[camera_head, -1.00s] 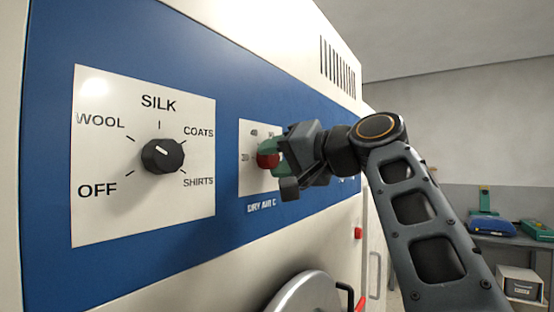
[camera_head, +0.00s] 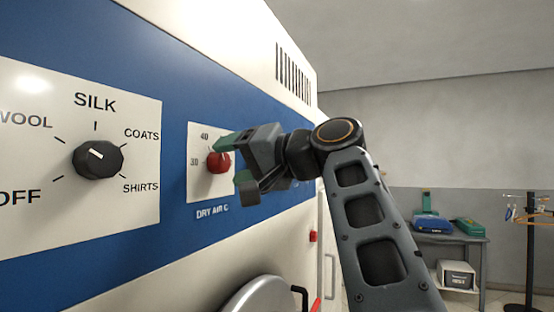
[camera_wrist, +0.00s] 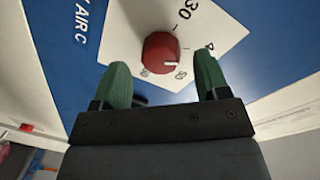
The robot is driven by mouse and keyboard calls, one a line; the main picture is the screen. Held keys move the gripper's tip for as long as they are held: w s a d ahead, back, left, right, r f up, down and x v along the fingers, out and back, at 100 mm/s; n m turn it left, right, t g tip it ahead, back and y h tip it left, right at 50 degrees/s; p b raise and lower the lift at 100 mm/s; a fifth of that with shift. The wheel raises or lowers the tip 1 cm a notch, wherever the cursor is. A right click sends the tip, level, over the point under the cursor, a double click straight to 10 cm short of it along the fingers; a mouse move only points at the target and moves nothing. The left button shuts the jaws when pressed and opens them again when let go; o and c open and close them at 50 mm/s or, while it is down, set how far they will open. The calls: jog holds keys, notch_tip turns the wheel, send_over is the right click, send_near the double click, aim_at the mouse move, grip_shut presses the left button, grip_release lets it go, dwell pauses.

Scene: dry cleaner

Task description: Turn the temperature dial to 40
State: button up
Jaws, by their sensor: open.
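The temperature dial is a round red knob (camera_head: 218,162) on a white plate (camera_head: 196,183) marked "DRY AIR C". In the head view 30 is to its left and 40 above it. My gripper (camera_head: 234,162) is open, just to the right of the knob, and partly covers the plate. In the wrist view the knob (camera_wrist: 160,53) lies ahead of the two green fingers (camera_wrist: 162,80), apart from both. Its white mark points right in that view; I cannot tell exactly which number it meets.
A larger black dial (camera_head: 97,159) with fabric labels is on the left of the blue panel. A round metal door part (camera_head: 258,298) protrudes below. A grey table (camera_head: 440,239) with several items and a hanger stand (camera_head: 530,250) are at the back right.

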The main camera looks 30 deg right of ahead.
jog(key=v, duration=1.1)
jog(key=shift+s+d+b, duration=0.25)
jog(key=shift+s+b, duration=0.05)
jog(key=shift+s, duration=0.05)
jog(key=shift+r, duration=0.1)
